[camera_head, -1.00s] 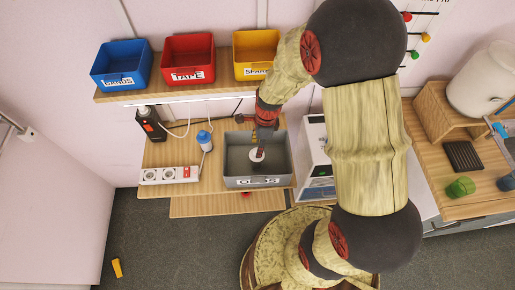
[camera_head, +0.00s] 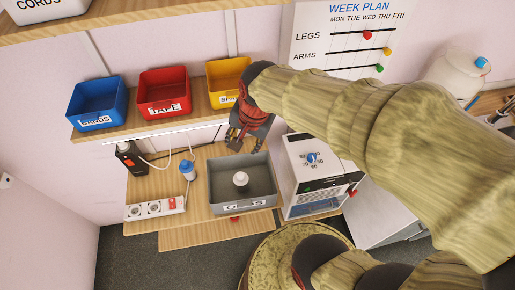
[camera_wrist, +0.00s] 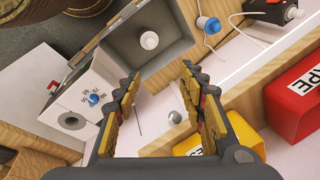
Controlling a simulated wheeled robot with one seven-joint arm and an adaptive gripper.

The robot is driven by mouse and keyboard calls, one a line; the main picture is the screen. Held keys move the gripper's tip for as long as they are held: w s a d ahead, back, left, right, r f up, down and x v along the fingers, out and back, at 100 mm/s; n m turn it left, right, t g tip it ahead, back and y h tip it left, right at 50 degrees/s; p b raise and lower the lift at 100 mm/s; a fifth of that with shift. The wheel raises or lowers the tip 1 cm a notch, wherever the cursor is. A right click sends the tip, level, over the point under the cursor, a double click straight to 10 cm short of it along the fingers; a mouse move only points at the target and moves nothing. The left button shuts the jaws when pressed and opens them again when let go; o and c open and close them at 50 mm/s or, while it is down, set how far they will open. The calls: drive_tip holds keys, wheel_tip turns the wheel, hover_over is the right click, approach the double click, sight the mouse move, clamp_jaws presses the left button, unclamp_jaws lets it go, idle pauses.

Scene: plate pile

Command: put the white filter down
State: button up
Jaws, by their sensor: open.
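The white filter (camera_head: 240,179) lies inside the grey bin (camera_head: 272,198) on the wooden desk, near the middle of its floor. The wrist view also shows the white filter (camera_wrist: 149,40) in the grey bin (camera_wrist: 180,50), clear of my fingers. My gripper (camera_head: 244,146) is above the back edge of the bin, apart from the filter. In the wrist view my gripper (camera_wrist: 162,76) has its fingers spread with nothing between them.
Blue (camera_head: 97,102), red (camera_head: 164,92) and yellow (camera_head: 226,88) bins stand on the shelf behind. A white power strip (camera_head: 155,209) and a blue-and-white bottle (camera_head: 188,170) are left of the grey bin. A white box with a dial (camera_head: 318,170) stands at its right.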

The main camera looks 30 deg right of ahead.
drive_tip(key=s+r+n+t, duration=0.2)
drive_tip(key=s+r+n, duration=0.6)
drive_tip(key=s+n, duration=0.1)
drive_tip(key=shift+a+r+n+h, duration=0.2)
drive_tip(key=shift+n+h, duration=0.1)
drive_tip(key=shift+n, duration=0.3)
wheel_tip(320, 180, down, 11)
drive_tip(key=b, duration=1)
drive_tip(key=shift+r+b, duration=0.15)
drive_tip(key=shift+b, duration=0.25)
